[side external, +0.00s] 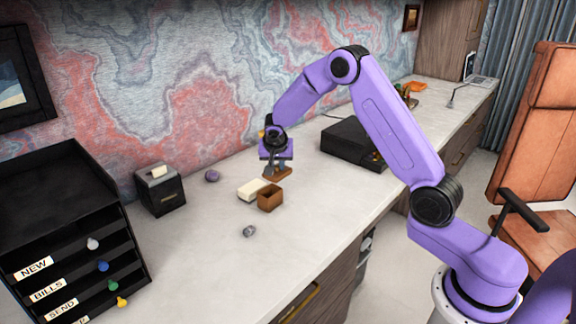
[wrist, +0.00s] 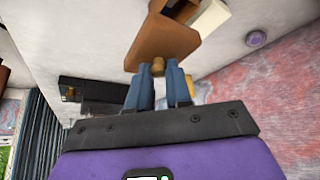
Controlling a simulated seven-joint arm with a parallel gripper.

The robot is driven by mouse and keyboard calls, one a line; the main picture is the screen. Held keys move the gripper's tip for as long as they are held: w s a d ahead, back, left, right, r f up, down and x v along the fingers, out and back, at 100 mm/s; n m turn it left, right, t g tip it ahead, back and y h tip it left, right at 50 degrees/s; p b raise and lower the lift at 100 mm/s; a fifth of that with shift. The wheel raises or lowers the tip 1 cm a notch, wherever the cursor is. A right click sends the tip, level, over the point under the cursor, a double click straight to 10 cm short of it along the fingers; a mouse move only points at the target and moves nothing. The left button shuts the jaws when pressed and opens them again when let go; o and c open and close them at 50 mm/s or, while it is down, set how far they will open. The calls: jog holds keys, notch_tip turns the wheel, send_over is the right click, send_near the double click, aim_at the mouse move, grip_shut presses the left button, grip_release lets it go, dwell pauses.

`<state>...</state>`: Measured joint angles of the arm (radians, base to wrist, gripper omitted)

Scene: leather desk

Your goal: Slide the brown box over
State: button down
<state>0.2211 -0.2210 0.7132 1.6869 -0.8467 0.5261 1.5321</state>
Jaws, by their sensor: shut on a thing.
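A small open-topped brown box (side external: 270,198) stands on the pale desktop, right against a white block (side external: 249,188). In the wrist view the brown box (wrist: 180,9) is partly cut off at the top edge. My gripper (side external: 271,165) is just behind the box in the side view. Its fingers (wrist: 159,88) are closed on the small knob (wrist: 158,67) of a flat brown lid-like piece (wrist: 160,42). That piece (side external: 280,174) shows under the fingers in the side view. I cannot tell whether it touches the desk or the box.
A purple round object (side external: 212,175) and a grey stone-like object (side external: 249,231) lie nearby. A black toaster-like box (side external: 160,189) and a black letter rack (side external: 75,230) stand at left. A flat black case (side external: 352,143) is at right. The desktop in front is mostly clear.

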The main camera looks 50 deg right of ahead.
jog(key=shift+w+d+f, duration=0.15)
jog(key=shift+w+f, duration=0.65)
jog(key=shift+f, duration=0.75)
jog(key=shift+w+d+f, duration=0.2)
jog(key=shift+w+f, duration=0.65)
jog(key=shift+f, duration=0.75)
jog(key=shift+w+d+f, duration=0.15)
jog(key=shift+w+f, duration=0.65)
jog(key=shift+f, duration=0.75)
jog(key=shift+f, duration=0.15)
jog(key=shift+c, duration=2.4)
grip_release()
notch_tip(320, 180, up, 7)
